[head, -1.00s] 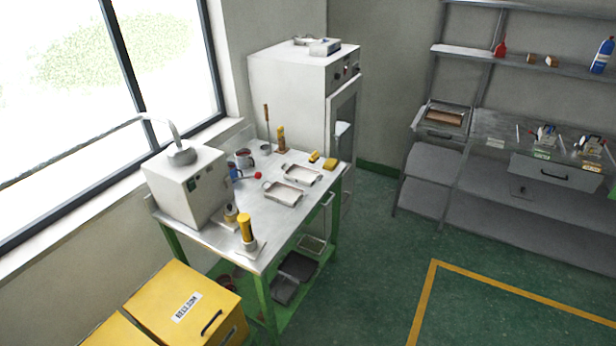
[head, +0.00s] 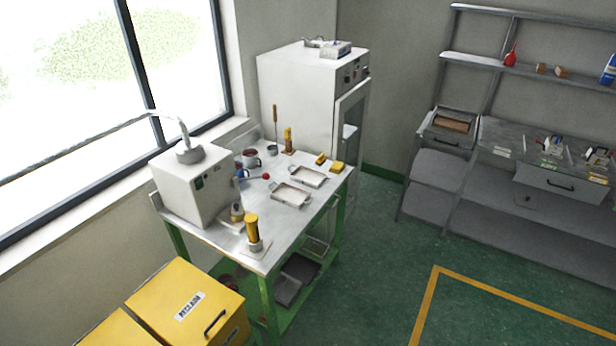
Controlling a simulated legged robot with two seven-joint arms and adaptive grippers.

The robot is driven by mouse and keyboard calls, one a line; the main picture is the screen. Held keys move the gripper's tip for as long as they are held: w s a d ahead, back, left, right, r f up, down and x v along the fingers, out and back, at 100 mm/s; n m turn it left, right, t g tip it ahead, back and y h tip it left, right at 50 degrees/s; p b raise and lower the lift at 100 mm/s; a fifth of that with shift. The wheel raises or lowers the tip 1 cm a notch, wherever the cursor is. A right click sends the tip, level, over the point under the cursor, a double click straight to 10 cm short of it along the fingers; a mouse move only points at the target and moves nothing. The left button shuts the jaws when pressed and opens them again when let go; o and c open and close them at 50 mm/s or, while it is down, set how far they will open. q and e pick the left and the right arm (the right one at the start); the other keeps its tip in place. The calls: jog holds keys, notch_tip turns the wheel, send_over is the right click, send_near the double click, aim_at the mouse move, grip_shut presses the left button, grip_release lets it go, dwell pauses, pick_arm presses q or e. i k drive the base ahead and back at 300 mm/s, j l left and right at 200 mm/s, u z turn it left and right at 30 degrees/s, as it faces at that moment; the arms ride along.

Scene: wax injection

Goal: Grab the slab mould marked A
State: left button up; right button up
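Two shallow, light-coloured slab moulds lie on the steel-topped table (head: 235,240) with green legs. The nearer slab mould (head: 291,195) lies around the middle of the top. The farther slab mould (head: 307,177) lies just behind it, toward the right edge. Each has a small handle or tab at its left end. Any letter on them is too small to read, so I cannot tell which is A. Neither of my grippers shows in the head view.
A white box machine (head: 190,187) stands on the table's left. Yellow-topped tools, mugs and yellow blocks (head: 337,167) surround the moulds. A white cabinet (head: 300,95) stands behind. A yellow reclaim bin (head: 185,305) sits in front. Green floor (head: 385,240) right of the table is clear.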

aim_at(314, 179)
jog(key=i+l+u, duration=0.1)
jog(key=i+l, duration=0.2)
jog(key=i+l+u, duration=0.1)
jog(key=i+l, duration=0.2)
jog(key=i+l+u, duration=0.1)
jog(key=i+l, duration=0.15)
jog(key=l, duration=0.2)
jog(key=i+l+u, duration=0.1)
jog(key=i+l, duration=0.2)
jog(key=l, duration=0.15)
jog(key=i+l+u, duration=0.1)
jog(key=i+l, duration=0.15)
jog(key=l, duration=0.15)
